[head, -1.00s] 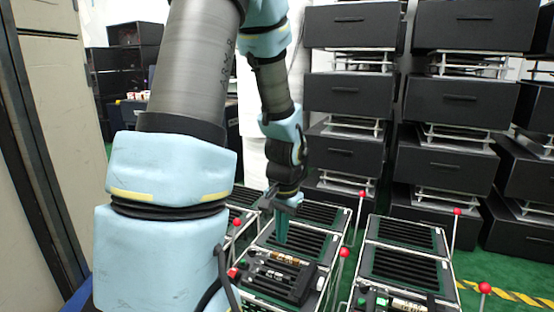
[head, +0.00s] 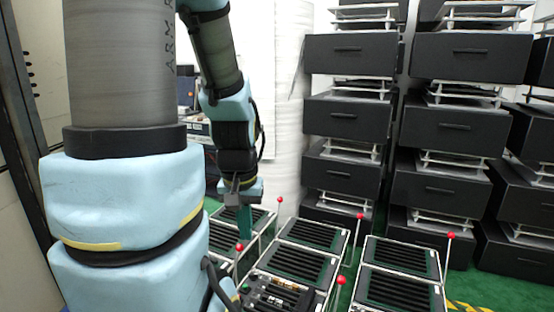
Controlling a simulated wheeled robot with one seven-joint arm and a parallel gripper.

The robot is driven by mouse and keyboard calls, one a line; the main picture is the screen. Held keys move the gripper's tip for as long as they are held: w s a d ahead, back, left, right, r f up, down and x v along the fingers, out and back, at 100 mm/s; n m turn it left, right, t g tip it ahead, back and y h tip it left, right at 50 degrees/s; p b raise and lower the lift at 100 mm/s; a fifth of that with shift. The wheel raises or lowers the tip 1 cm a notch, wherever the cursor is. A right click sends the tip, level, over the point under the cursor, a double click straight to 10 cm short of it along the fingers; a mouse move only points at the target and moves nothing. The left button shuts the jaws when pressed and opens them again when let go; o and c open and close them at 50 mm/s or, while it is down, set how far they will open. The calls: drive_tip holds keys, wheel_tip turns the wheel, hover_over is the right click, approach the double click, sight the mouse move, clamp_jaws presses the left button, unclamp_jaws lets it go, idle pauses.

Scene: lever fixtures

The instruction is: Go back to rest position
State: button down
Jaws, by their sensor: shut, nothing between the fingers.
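My gripper (head: 245,222) hangs from my arm left of the middle in the head view, with its green fingers pointing down. The fingers are together, with nothing seen between them. They are above or in front of the left lever fixture (head: 222,238); the exact gap cannot be told. A red-knobbed lever (head: 239,248) stands just below the fingertips in the picture. My large arm links cover the left side of the view.
A middle fixture (head: 290,262) and a right fixture (head: 400,290) have upright levers with red knobs (head: 360,216), (head: 451,236). Stacked black drawer units (head: 345,115) stand behind. A tall cabinet (head: 20,230) is at the left edge. Green floor shows between the fixtures.

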wheel_tip(320, 180, up, 23)
drive_tip(key=p, duration=2.1)
drive_tip(key=shift+r, duration=0.15)
drive_tip(key=w+d+f+m+b, duration=0.1)
drive_tip(key=w+d+f+b, duration=0.1)
drive_tip(key=d+f+b, duration=0.8)
drive_tip(key=w+d+f+m+g+b, duration=0.1)
drive_tip(key=w+d+f+b, duration=0.1)
drive_tip(key=d+f+b, duration=0.8)
drive_tip(key=w+d+f+m+b, duration=0.1)
drive_tip(key=d+f+b, duration=1)
drive_tip(key=f+b, duration=1.1)
wheel_tip(320, 180, down, 14)
drive_tip(key=shift+w+r+m+g, duration=0.1)
drive_tip(key=shift+w+m+g, duration=0.25)
drive_tip(key=shift+w, duration=0.2)
